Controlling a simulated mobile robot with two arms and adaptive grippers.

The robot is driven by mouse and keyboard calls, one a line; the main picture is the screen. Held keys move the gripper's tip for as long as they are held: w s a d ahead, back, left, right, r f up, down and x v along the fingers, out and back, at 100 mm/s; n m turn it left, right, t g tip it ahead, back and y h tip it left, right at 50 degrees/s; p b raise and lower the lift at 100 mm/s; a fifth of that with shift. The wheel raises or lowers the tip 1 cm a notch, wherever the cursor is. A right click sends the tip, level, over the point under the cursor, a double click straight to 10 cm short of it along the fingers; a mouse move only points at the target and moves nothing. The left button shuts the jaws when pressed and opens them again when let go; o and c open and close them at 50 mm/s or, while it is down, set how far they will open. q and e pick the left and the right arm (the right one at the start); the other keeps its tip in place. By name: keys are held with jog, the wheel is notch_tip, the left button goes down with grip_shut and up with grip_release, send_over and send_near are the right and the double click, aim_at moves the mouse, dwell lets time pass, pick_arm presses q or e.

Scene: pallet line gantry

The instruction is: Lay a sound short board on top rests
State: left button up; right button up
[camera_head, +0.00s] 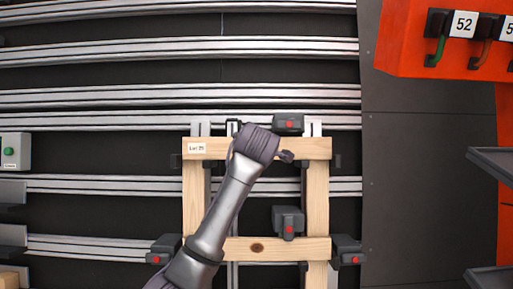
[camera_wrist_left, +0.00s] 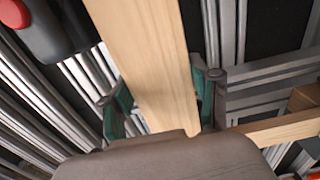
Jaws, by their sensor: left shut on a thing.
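A short pale board (camera_head: 305,148) with a "Lot 25" label at its left end lies level across the upper ends of two upright boards, left (camera_head: 195,205) and right (camera_head: 317,200). My left gripper (camera_head: 258,147) is at the middle of this short board. In the left wrist view the gripper (camera_wrist_left: 163,105) has its green-padded fingers on both sides of the board (camera_wrist_left: 145,60), shut on it. The visible face looks clean. I cannot tell whether the board touches the rests behind it. A lower short board (camera_head: 285,249) has a dark knot. My right gripper is not in view.
Black clamps with red buttons sit above the top board (camera_head: 288,123), between the uprights (camera_head: 288,222), and at the lower board's left (camera_head: 164,249) and right (camera_head: 347,250). Metal rails (camera_head: 100,97) run behind. An orange panel (camera_head: 400,45) with numbered hooks is upper right.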

pick_arm(q)
jog(key=o, duration=1.3)
jog(key=shift+o, duration=0.6)
jog(key=v, duration=0.7)
jog(key=shift+s, duration=0.25)
jog(key=shift+r, duration=0.1)
